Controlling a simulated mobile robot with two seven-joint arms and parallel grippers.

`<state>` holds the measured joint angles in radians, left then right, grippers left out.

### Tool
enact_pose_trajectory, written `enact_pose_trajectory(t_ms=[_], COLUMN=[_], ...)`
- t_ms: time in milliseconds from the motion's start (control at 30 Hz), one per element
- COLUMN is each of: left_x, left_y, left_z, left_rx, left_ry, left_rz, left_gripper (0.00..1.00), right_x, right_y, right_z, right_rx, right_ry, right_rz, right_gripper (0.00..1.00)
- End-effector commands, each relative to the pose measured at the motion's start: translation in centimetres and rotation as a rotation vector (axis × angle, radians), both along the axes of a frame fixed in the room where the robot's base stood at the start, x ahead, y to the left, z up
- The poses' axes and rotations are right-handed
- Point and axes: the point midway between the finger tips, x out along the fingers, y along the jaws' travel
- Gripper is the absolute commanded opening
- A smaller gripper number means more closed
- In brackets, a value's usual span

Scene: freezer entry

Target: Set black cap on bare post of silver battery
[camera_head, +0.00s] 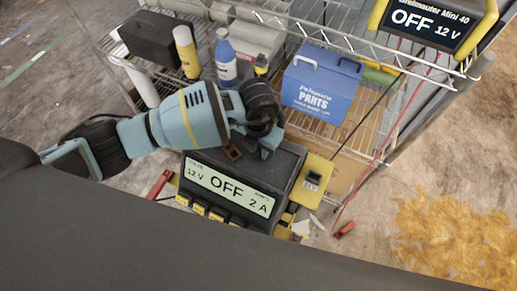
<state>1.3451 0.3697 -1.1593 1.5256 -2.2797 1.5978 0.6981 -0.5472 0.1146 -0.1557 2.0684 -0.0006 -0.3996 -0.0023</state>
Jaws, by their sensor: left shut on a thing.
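My left arm comes in from the left, and my left gripper (248,152) is over the back edge of the dark charger (284,190). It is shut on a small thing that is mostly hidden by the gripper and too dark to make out. A small reddish-brown piece (232,152) shows beside the fingers. I cannot make out the black cap, the silver battery or its bare post for certain. My right gripper is not in view.
The charger display (229,188) reads 12 V, OFF, 2 A. A yellow device (313,182) lies right of it. A blue parts box (322,82), a blue bottle (226,60) and a yellow bottle (186,52) stand on the wire shelf behind. A red cable (391,122) hangs at right.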

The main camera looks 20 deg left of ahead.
Motion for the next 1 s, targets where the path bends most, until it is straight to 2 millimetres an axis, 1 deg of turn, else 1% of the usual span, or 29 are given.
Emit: enact_pose_trajectory(t_ms=[167,267,367,533,767,1000], left_x=[0.0,0.1,0.1,0.1,-4.3,-9.4], left_y=[0.0,0.0,0.0,0.0,0.0,-0.1], left_z=[0.1,0.5,1.4,3.8,4.0,4.4], left_rx=[0.000,-0.001,0.000,-0.001,-0.001,-0.001], left_ry=[-0.001,-0.002,-0.002,-0.004,0.000,0.001], left_rz=[0.000,0.000,0.000,-0.001,-0.004,-0.004], left_gripper=[0.04,0.04,0.04,0.04,0.04,0.04], right_x=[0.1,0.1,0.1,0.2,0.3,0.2], right_y=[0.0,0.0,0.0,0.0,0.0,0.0], right_z=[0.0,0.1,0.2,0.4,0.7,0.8], right_rx=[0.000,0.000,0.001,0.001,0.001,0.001], right_ry=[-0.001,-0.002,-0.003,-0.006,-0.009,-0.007], right_rz=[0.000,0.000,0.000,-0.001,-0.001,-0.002], right_gripper=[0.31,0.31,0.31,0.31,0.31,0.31])
